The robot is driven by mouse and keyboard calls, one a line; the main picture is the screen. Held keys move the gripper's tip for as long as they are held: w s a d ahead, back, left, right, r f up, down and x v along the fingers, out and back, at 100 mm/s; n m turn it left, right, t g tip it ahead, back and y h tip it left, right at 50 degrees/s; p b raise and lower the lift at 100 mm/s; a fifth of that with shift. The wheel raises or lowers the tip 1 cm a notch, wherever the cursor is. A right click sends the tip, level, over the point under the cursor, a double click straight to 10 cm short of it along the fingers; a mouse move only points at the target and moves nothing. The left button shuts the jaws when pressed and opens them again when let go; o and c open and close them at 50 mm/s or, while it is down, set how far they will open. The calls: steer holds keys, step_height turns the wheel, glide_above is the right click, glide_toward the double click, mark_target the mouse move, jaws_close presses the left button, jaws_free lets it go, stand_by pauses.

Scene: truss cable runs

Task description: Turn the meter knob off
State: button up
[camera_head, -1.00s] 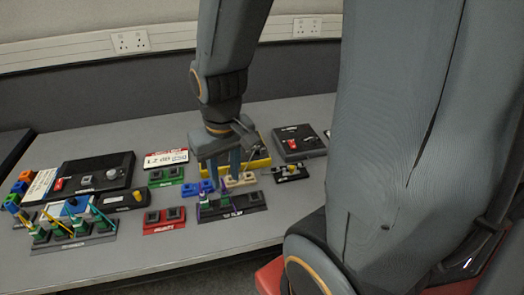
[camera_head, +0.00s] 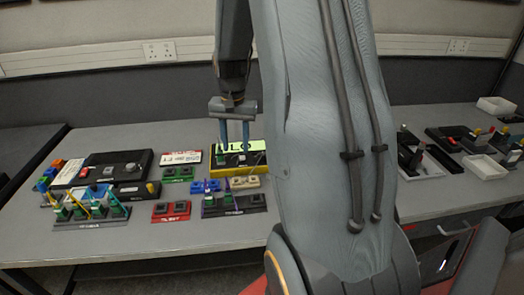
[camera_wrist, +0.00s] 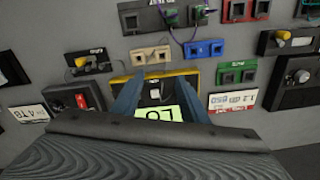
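The meter (camera_head: 214,171) is a yellow-edged black box at the back of the table, with a lit green display that seems to read "OL". It also shows in the wrist view (camera_wrist: 188,79), upside down, with a small pale knob (camera_wrist: 155,94) on its dark face beside the display. My gripper (camera_head: 235,148) has two blue fingers, spread apart with nothing between them. It is over the meter; in the wrist view my gripper (camera_wrist: 163,75) frames the knob and display between its fingers. I cannot tell whether the fingertips touch the meter.
Red (camera_head: 171,211), green (camera_head: 178,174) and blue socket blocks, a tan block (camera_head: 246,182) and a dark block with purple cables (camera_head: 234,205) lie close in front and left. A black power box (camera_head: 116,164) is further left. Another table with trays (camera_head: 484,165) stands right.

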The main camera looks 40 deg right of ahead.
mark_target(264, 154)
steer(key=d+m, duration=0.1)
steer(key=d, duration=0.3)
steer(key=w+d+f+m, duration=0.1)
steer(key=d+m, duration=0.1)
steer(key=d, duration=0.2)
steer(key=w+d+f+m, duration=0.1)
steer(key=d, duration=0.3)
steer(key=shift+d+f+m, duration=0.25)
steer(key=shift+d+m, duration=0.15)
steer(key=shift+d+f, duration=0.2)
steer(key=shift+d, duration=0.05)
steer(key=shift+f+p, duration=1.2)
steer(key=shift+f, duration=2.5)
jaws_close()
